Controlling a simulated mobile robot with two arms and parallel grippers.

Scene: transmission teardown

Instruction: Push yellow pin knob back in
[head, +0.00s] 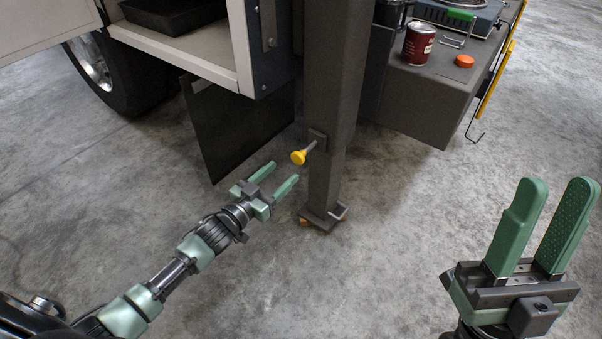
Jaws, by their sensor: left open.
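The yellow pin knob (298,157) sticks out to the left of a dark square post (331,100) on a short metal shaft, with a length of shaft showing between the knob and the post's bracket. My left gripper (276,175) is open and empty just left of and slightly below the knob, its fingers pointing up and right toward it. I see a gap between the fingertips and the knob. My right gripper (556,205) is raised at the lower right, its two green fingers apart with nothing between them, far from the post.
The post stands on a foot plate (323,216) on the concrete floor. A dark flap (235,130) hangs behind my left gripper. A grey bench (430,95) at the upper right carries a red can (418,44) and an orange cap (464,61). The floor right of the post is clear.

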